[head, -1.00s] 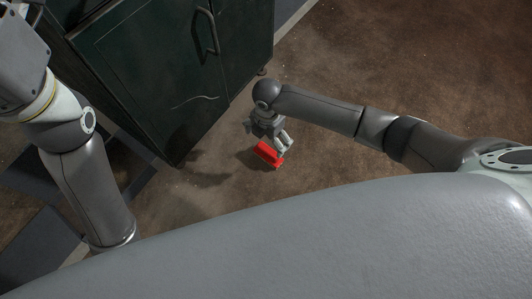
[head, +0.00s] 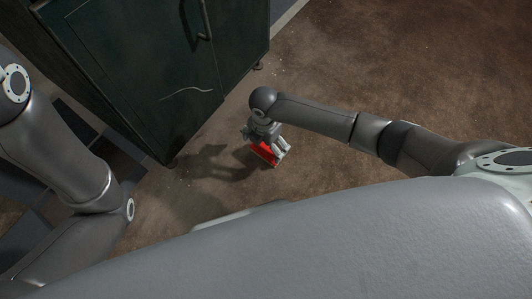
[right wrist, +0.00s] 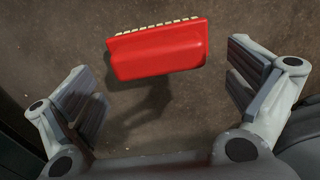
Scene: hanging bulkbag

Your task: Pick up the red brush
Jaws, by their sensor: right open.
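The red brush (head: 264,153) is low over or on the brown floor, in front of the dark cabinet; I cannot tell how it rests. My right gripper (head: 276,146) is right at it and partly covers it in the head view. In the right wrist view, the brush (right wrist: 158,52) lies crosswise, with its pale bristles along the far edge. The right gripper (right wrist: 168,86) is open and empty there, with one finger to each side and the brush ahead, between and slightly beyond the fingers. The left gripper is out of view; only my left arm shows.
A dark green cabinet (head: 140,75) with a handle stands left of and behind the brush. Its near bottom corner is close to the brush. The brown floor (head: 400,60) is open to the right and behind. Dark floor tiles (head: 125,150) lie at the left.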

